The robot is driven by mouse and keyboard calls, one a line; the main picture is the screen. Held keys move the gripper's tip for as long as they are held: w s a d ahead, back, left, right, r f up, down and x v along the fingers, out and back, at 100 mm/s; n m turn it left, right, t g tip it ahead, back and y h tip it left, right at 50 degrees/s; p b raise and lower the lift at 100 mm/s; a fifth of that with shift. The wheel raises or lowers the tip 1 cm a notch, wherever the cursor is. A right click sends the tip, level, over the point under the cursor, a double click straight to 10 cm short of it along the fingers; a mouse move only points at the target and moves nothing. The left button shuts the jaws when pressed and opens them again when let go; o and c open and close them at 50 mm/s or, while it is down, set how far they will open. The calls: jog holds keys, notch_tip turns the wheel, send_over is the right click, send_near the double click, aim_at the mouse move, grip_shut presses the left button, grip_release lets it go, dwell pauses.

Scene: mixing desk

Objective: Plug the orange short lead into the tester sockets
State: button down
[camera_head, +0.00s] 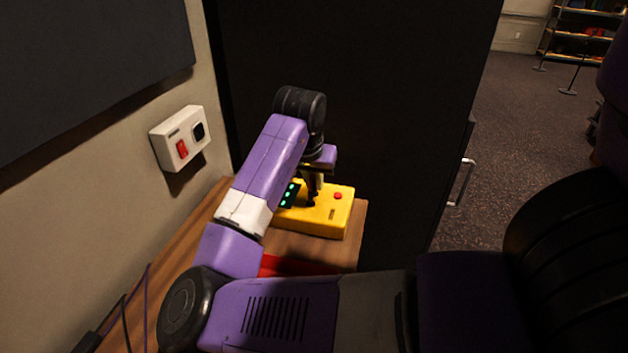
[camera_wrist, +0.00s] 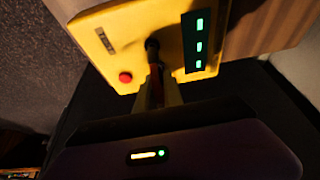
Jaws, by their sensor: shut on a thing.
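The yellow tester (camera_head: 339,222) lies on the wooden desk, and its face fills the top of the wrist view (camera_wrist: 120,25). It has a red button, a dark slot and a dark panel with green lights. My gripper (camera_wrist: 156,85) is above the tester, its fingers shut on a narrow red-orange piece, seemingly the orange lead (camera_wrist: 155,72). A black plug end (camera_wrist: 152,44) meets the tester's face beyond the fingertips; how deep it sits I cannot tell. In the head view my gripper (camera_head: 312,192) partly hides the lead and tester.
A tall black panel (camera_head: 370,90) stands right behind the desk. A white wall box (camera_head: 181,138) with a red switch is at left. A red object (camera_head: 295,266) shows on the desk (camera_head: 335,250) below the tester, partly behind my arm. Open floor lies at right.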

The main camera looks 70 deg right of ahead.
aim_at(312, 174)
jog(key=shift+f, duration=0.45)
jog(key=c, duration=1.4)
grip_release()
jog(key=shift+v, duration=3.9)
